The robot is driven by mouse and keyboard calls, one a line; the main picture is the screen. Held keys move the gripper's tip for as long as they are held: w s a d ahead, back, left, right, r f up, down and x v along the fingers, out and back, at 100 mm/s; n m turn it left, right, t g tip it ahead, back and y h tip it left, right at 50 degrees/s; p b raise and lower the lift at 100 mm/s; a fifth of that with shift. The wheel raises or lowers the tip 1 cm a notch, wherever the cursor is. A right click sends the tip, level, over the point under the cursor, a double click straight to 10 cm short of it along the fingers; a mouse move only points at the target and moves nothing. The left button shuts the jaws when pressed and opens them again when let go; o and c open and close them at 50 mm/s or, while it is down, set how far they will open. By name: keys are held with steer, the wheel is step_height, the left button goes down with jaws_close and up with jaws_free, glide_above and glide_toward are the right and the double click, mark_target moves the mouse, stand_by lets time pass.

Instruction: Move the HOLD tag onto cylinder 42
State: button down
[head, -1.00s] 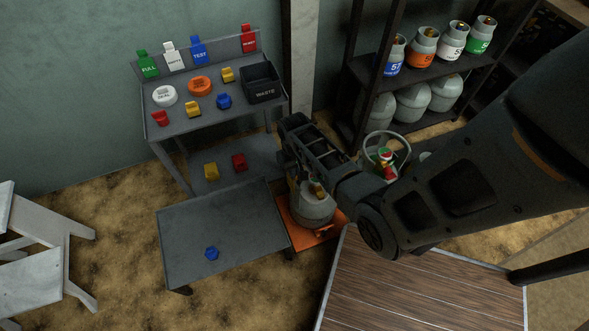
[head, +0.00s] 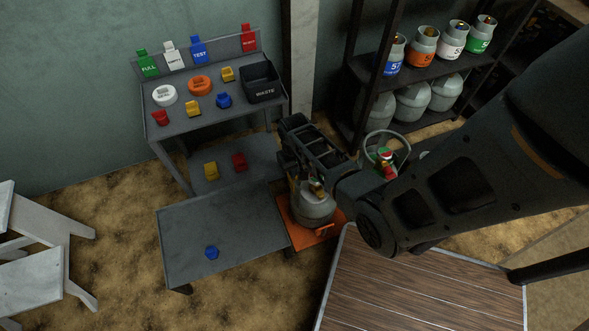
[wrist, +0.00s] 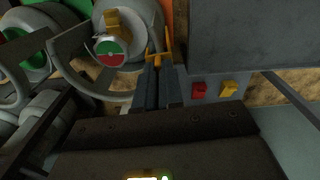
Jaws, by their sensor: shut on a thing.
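My gripper (wrist: 160,62) is shut on a thin yellow thing (wrist: 157,48), apparently the HOLD tag; its lettering cannot be read. In the head view my gripper's tips are largely hidden by its own body. A grey gas cylinder (head: 314,208) with a brass valve stands upright on an orange scale (head: 324,233), just below my gripper. In the wrist view a cylinder with a brass valve and a green and red dial (wrist: 110,52) is left of the fingertips. No number 42 is readable. I cannot tell whether the yellow thing touches the cylinder.
A grey trolley (head: 225,250) stands left of the scale. Behind it, a bench (head: 190,122) holds coloured tags and a black WASTE bin (head: 263,82). A shelf (head: 432,70) with several cylinders stands at the right. A wooden platform (head: 425,290) lies in front.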

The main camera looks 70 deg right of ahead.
steer(key=shift+f+b, duration=1.3)
steer(key=shift+f, duration=0.5)
steer(key=c, duration=1.2)
jaws_free()
steer(key=shift+r, duration=0.1)
steer(key=shift+r+p, duration=3.7)
steer(key=shift+p, duration=0.05)
steer(key=shift+a+f, duration=0.1)
